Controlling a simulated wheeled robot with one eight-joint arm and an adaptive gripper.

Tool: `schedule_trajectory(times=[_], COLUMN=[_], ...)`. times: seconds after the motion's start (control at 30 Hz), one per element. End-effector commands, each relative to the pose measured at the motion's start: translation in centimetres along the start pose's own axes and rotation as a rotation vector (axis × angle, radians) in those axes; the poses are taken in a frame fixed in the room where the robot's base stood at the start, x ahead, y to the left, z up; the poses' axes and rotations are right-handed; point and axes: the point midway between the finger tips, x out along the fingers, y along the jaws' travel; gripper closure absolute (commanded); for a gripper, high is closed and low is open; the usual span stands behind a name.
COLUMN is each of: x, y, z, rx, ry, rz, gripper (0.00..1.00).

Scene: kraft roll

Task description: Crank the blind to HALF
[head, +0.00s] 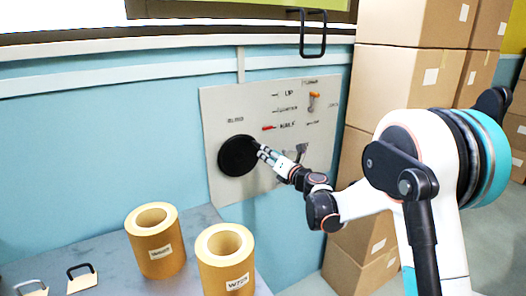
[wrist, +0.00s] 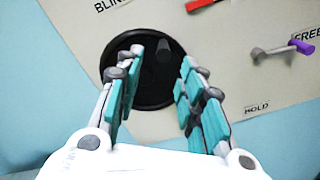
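A pale panel (head: 222,107) on the blue wall carries a round black crank disc (head: 237,156) under a BLIND label. Beside it are height labels, including UP and HALF, with a red pointer (head: 267,128) level with HALF. In the wrist view the disc (wrist: 128,88) has a dark knob (wrist: 163,51) near its upper right rim. My gripper (head: 262,151) is in front of the disc's right side. In the wrist view its fingers (wrist: 164,60) are spread apart, with the knob seen between their tips. I cannot tell whether they touch it.
A lever with a purple tip (wrist: 301,47) sits by FREE, above a HOLD label. An orange-tipped lever (head: 314,96) is higher on the panel. Two kraft rolls (head: 157,252) (head: 226,268) stand on the grey bench (head: 100,250). Stacked cartons (head: 385,85) fill the right side.

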Motion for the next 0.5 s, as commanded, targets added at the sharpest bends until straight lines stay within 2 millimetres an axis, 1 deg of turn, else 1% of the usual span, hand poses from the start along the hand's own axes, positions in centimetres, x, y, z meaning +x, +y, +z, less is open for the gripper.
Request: schedule_trajectory(times=[0.03,0.1,0.2,0.5], x=[-0.8,-1.6,-2.2,-2.5], y=[-0.1,-0.1,0.0,0.0], z=[0.1,0.0,0.0,0.0], rx=[0.000,0.000,0.000,0.000], ry=[-0.001,-0.001,0.000,0.000], rz=[-0.001,-0.001,-0.001,0.000], gripper=[0.64,0.64,0.64,0.64])
